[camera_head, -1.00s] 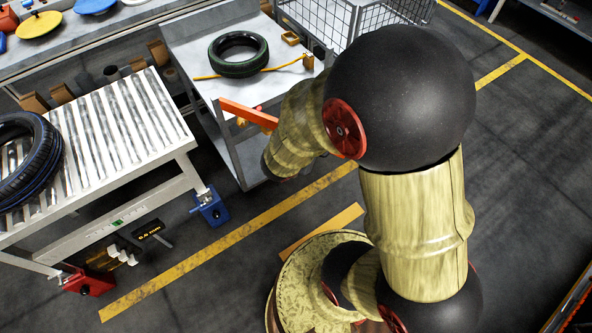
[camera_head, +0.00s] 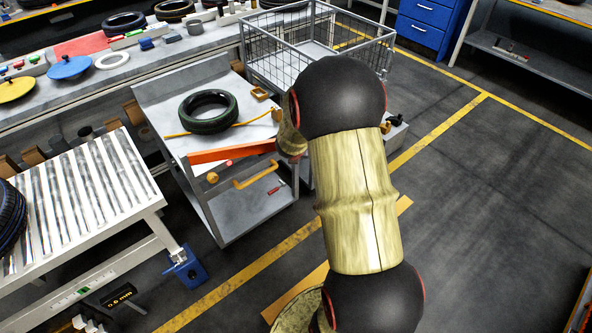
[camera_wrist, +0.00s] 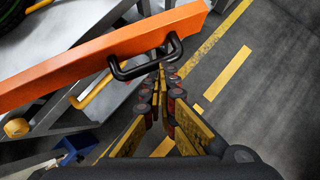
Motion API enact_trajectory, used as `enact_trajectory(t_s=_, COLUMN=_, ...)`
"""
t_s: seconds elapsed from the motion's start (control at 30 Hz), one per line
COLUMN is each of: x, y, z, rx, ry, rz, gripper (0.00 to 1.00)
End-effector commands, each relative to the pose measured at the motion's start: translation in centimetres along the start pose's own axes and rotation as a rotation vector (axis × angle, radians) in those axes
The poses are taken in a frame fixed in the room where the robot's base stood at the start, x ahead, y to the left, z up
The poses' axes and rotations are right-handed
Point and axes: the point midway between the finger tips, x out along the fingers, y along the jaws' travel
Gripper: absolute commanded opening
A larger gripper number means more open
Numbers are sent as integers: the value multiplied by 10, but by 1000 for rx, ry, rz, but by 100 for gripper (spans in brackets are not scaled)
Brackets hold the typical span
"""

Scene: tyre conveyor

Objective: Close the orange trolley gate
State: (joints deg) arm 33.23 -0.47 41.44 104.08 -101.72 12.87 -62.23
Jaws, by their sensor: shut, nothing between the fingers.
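The grey trolley (camera_head: 220,208) stands in the middle of the head view, with a black tyre (camera_head: 207,112) lying on its top. The orange gate (camera_head: 228,152) is a bar along the trolley's near side; its right end is hidden by my arm. In the wrist view the orange gate (camera_wrist: 90,62) crosses the upper left and carries a black handle (camera_wrist: 130,72). My gripper (camera_wrist: 161,68) is shut and empty, its fingertips at the right part of the black handle. I cannot tell whether they touch it. The head view hides my gripper behind my arm.
A yellow handle (camera_head: 256,175) sits below the gate. A roller conveyor (camera_head: 75,205) stands at left, close to the trolley. A wire cage (camera_head: 270,58) stands behind it. A cluttered workbench (camera_head: 130,72) runs along the back left. The floor at right is clear.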

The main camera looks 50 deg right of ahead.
Motion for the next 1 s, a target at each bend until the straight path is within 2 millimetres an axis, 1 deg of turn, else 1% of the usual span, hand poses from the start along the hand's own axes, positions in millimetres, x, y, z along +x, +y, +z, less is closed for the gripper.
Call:
enact_trajectory(t_s=0.03, x=10, y=1, z=12, rx=-22, ry=-1, rz=19, gripper=0)
enact_trajectory(t_s=0.2, x=34, y=12, z=42, rx=-104, ry=0, rz=86, gripper=0)
enact_trajectory(t_s=0.3, x=46, y=19, z=58, rx=-148, ry=0, rz=122, gripper=0)
enact_trajectory(t_s=0.5, x=67, y=32, z=83, rx=-291, ry=0, rz=241, gripper=0)
enact_trajectory(t_s=0.77, x=87, y=50, z=107, rx=-435, ry=0, rz=357, gripper=0)
enact_trajectory(t_s=0.93, x=95, y=59, z=117, rx=-495, ry=-1, rz=406, gripper=0)
enact_trajectory(t_s=1.0, x=94, y=59, z=115, rx=-494, ry=0, rz=406, gripper=0)
